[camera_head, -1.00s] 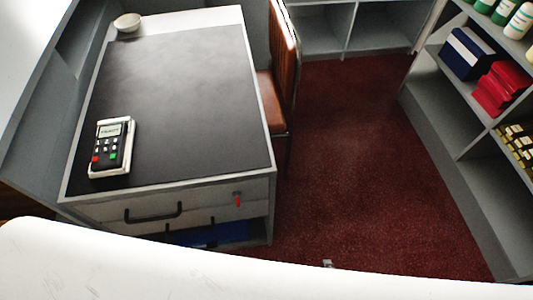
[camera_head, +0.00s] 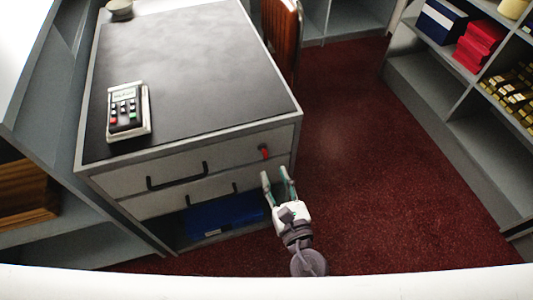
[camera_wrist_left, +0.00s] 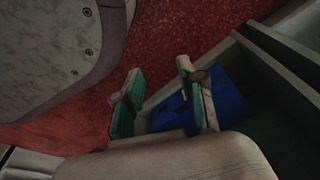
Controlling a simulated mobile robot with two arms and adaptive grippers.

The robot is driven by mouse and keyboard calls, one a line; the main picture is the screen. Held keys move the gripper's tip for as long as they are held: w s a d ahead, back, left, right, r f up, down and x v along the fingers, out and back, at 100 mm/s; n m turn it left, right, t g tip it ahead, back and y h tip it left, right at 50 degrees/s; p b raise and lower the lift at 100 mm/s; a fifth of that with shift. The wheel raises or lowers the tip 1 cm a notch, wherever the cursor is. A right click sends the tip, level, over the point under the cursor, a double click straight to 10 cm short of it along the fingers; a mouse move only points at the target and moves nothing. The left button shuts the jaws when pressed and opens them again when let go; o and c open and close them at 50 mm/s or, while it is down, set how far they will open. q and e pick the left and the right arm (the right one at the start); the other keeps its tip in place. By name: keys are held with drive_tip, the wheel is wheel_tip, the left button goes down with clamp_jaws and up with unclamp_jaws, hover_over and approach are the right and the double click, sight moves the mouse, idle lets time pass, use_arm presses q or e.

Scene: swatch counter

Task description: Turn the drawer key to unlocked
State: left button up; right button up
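The red drawer key (camera_head: 264,151) sits in a lock at the right end of the top drawer front (camera_head: 220,166) and hangs downward at a slight tilt. The drawer is shut. My left gripper (camera_wrist_left: 159,68) is open and empty in the left wrist view, with green finger pads.
The counter (camera_head: 190,65) carries a card terminal (camera_head: 128,110) and a bowl (camera_head: 119,8). A blue object (camera_head: 222,215) lies in the open space below the drawers. A brown chair (camera_head: 280,35) stands behind. Shelves (camera_head: 440,85) are at right. Red carpet (camera_head: 385,170) between is clear.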

sight(267, 157)
drive_tip(key=x, duration=0.7)
drive_tip(key=shift+f, duration=0.1)
clamp_jaws()
